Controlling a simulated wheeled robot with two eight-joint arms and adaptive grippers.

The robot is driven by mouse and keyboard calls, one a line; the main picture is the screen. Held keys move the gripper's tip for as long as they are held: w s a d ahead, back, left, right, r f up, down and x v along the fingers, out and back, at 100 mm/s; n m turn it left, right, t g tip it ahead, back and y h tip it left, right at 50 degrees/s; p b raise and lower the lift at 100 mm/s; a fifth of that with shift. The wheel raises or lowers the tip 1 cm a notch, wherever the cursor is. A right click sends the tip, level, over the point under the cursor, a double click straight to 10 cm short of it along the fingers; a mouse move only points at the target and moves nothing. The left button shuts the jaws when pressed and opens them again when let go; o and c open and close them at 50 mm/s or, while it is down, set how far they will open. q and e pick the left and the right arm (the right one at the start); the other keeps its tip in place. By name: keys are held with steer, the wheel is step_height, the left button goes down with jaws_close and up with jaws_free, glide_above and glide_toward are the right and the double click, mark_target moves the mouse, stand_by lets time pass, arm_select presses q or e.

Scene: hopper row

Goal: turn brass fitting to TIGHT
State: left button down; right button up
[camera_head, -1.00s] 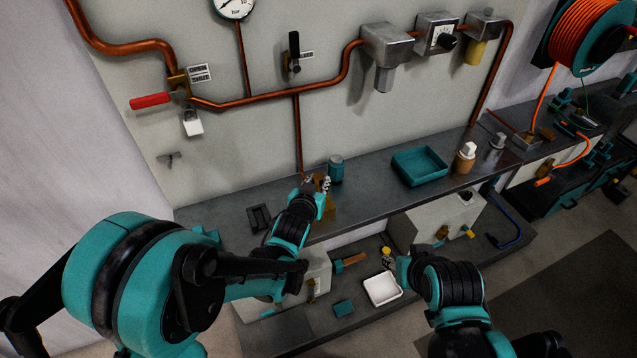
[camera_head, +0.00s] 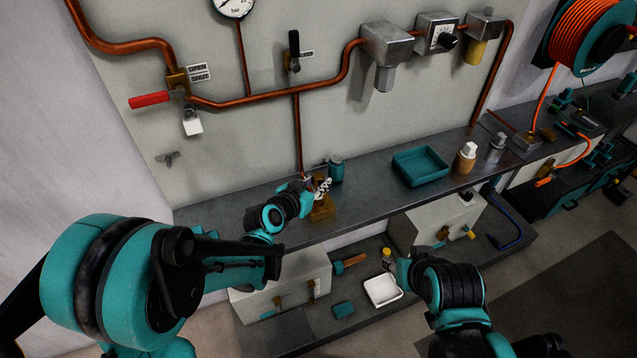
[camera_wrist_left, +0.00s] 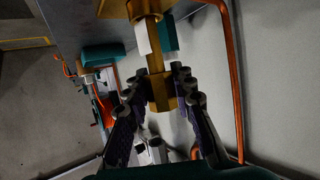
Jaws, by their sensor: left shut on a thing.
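The brass fitting (camera_head: 322,209) stands on the bench shelf, below the thin copper pipe on the wall panel. In the left wrist view it has a wide brass body (camera_wrist_left: 146,10) and a squarish brass end piece (camera_wrist_left: 160,92), with a pale mark between them. My left gripper (camera_head: 322,187) is at the fitting's top. In the left wrist view its fingers (camera_wrist_left: 162,96) lie on both sides of the end piece and are shut on it. No TIGHT mark is readable. My right gripper (camera_head: 402,272) is low at the right, and its fingers are not clear.
A teal jar (camera_head: 336,170) stands close behind the fitting. A teal tray (camera_head: 420,166) and bottles (camera_head: 466,158) stand farther right on the shelf. A white dish (camera_head: 383,291) is on the lower shelf. A red-handled valve (camera_head: 150,100) and a black-handled valve (camera_head: 294,50) are on the panel.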

arm_select(q)
steer(key=shift+s+f+m+g+h, duration=0.1)
steer(key=shift+m+g+h, duration=0.2)
steer(key=shift+m, duration=0.2)
steer(key=shift+a+f+m+g+h+b, duration=0.1)
steer(key=shift+m+g+h+b, duration=0.25)
steer(key=shift+m+g+h, duration=0.85)
steer(key=shift+m+h, duration=0.2)
steer(key=shift+m, duration=0.1)
